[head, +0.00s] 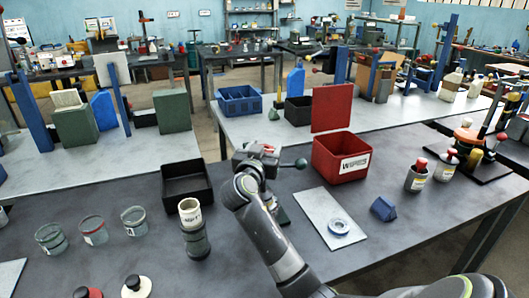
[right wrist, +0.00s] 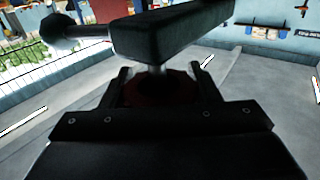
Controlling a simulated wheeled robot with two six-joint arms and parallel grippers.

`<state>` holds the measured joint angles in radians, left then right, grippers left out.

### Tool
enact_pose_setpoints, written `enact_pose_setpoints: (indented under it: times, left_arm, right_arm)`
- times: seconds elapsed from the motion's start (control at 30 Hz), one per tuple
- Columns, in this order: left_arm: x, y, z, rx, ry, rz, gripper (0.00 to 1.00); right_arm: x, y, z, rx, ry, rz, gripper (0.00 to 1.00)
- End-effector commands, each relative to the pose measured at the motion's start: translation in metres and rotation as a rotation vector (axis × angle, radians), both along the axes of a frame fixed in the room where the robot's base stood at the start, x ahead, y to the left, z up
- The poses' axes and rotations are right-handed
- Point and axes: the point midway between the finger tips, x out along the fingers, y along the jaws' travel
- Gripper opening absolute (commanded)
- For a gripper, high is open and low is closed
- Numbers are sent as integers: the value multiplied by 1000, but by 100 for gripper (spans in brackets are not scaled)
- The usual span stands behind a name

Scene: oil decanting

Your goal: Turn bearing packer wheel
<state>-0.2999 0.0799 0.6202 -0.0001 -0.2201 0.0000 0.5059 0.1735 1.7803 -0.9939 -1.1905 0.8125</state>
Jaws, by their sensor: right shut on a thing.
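The bearing packer (head: 282,214) stands on the dark front bench, partly hidden behind my right arm. A dark bar with a ball knob (head: 300,163) sticks out at its upper right. My right gripper (head: 258,160) is at the top of the packer. In the right wrist view the gripper (right wrist: 160,90) is shut on a dark red part, which I take to be the packer wheel (right wrist: 160,86). A dark block (right wrist: 165,35) with a bar and ball knob (right wrist: 57,30) lies just beyond the fingers. My left gripper is out of view.
A red WIPES bin (head: 330,165) stands right of the packer. A black tray (head: 186,188), a white-topped jar (head: 191,212) and several glass jars (head: 94,230) are to the left. A pale board with a ring (head: 339,227) lies right of my arm.

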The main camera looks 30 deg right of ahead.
Motion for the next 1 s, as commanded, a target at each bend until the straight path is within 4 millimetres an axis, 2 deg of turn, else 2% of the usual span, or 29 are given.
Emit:
enact_pose_setpoints:
  times: [0.63,0.67,0.8,1.0]
  left_arm:
    - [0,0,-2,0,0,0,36]
    - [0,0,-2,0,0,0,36]
    - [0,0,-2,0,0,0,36]
    - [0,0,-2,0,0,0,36]
  right_arm:
    - [0,0,0,0,1,-18,33]
    - [0,0,0,0,1,-18,58]
    - [0,0,0,0,1,-18,76]
    - [0,0,0,-1,1,-18,77]
